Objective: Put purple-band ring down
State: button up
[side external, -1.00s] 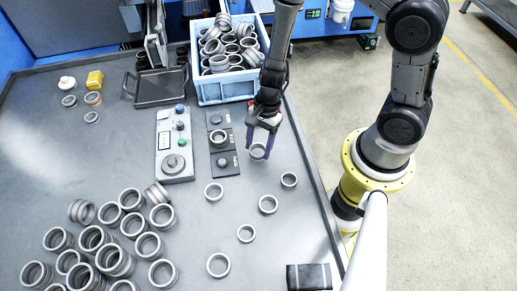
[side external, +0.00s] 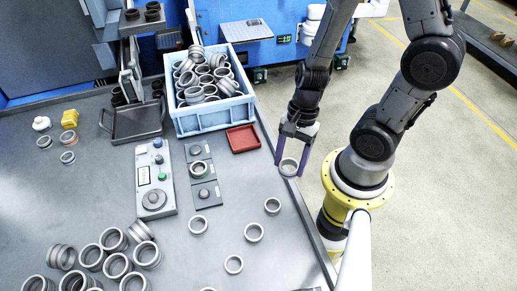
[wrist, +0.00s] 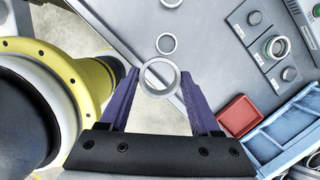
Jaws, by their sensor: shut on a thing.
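My gripper (side external: 290,170) is shut on a grey ring (side external: 289,175) at the right edge of the table. In the wrist view the ring (wrist: 160,94) sits between the purple fingertips of my gripper (wrist: 160,80). No purple band can be made out on the ring itself. Seen from the wrist, the ring overlaps the table edge, with floor visible nearby. I cannot tell its exact height above the table.
Loose rings (side external: 254,240) lie spread on the table, with a pile at the front left. A red tray (side external: 242,139) is beside the blue crate (side external: 205,122) of rings. A button panel (side external: 155,180) and a dark fixture strip (side external: 202,175) stand left of my gripper.

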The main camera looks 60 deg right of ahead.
jog(key=w+d+m+t, duration=0.1)
jog(key=w+d+m, duration=0.3)
jog(key=w, duration=0.2)
jog(key=m+t, duration=0.1)
jog(key=m, duration=0.2)
send_over(242, 140)
jog(key=shift+h, duration=0.3)
jog(key=f, duration=0.9)
jog(key=shift+s+d+f, duration=0.1)
jog(key=shift+s+d, duration=0.2)
jog(key=shift+s, duration=0.05)
jog(key=shift+w+f, duration=0.1)
jog(key=shift+f, duration=1.5)
jog(key=shift+f, duration=0.15)
jog(key=o, duration=1.2)
jog(key=shift+c, duration=0.2)
jog(key=shift+o, duration=0.2)
